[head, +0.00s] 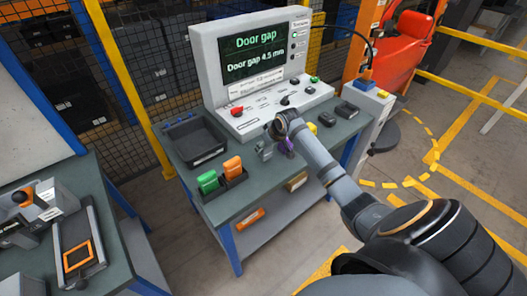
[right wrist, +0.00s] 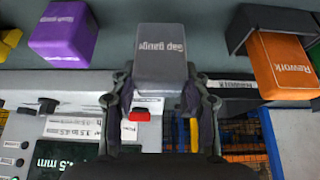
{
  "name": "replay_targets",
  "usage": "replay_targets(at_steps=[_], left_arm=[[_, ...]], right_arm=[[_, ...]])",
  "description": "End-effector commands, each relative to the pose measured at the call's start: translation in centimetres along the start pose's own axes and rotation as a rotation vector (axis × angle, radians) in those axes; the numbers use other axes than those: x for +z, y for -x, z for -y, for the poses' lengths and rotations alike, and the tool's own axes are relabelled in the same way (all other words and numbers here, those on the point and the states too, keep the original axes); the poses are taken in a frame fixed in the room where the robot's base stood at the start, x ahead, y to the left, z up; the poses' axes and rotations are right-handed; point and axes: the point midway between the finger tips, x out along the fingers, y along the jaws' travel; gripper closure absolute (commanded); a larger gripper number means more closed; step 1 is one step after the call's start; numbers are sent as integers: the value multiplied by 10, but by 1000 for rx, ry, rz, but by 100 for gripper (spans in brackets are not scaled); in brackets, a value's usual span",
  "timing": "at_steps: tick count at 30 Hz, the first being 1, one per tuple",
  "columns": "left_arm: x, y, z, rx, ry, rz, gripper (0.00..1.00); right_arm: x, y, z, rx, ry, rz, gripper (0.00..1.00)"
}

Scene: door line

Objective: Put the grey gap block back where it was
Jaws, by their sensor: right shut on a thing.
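The grey gap block (right wrist: 160,55), labelled "Gap gauge", is between the fingers of my right gripper (right wrist: 160,95) in the right wrist view. The gripper is shut on it. In the head view my right gripper (head: 268,140) is over the table, in front of the console, with the grey block (head: 264,153) small and partly hidden beneath it. I cannot tell whether the block touches the table. The purple flush gauge block (right wrist: 65,32) is beside it, apart, and also shows in the head view (head: 287,147). My left gripper is not in view.
A green block (head: 208,181) and an orange Rework block (head: 233,167) stand in black holders at the table's front. A black tray (head: 194,140) lies left. The console screen (head: 254,54) reads "Door gap 4.5 mm". A yellow item (head: 312,128) is right of the gripper.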

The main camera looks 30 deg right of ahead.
Motion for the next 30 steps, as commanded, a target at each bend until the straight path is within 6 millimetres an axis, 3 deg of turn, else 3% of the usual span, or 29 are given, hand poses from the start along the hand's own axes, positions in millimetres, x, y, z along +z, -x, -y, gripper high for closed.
replay_targets(at_steps=[6,11,18,19,24,30], left_arm=[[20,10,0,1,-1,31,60],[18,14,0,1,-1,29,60],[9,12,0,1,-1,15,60],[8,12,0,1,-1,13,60],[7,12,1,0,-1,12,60],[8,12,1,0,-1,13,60]], right_arm=[[7,-16,6,-1,-2,3,99],[15,-32,5,1,0,0,99],[16,-33,5,1,1,-1,99],[17,-34,5,1,1,1,52],[17,-34,5,1,1,0,31],[17,-34,5,1,1,0,31]])
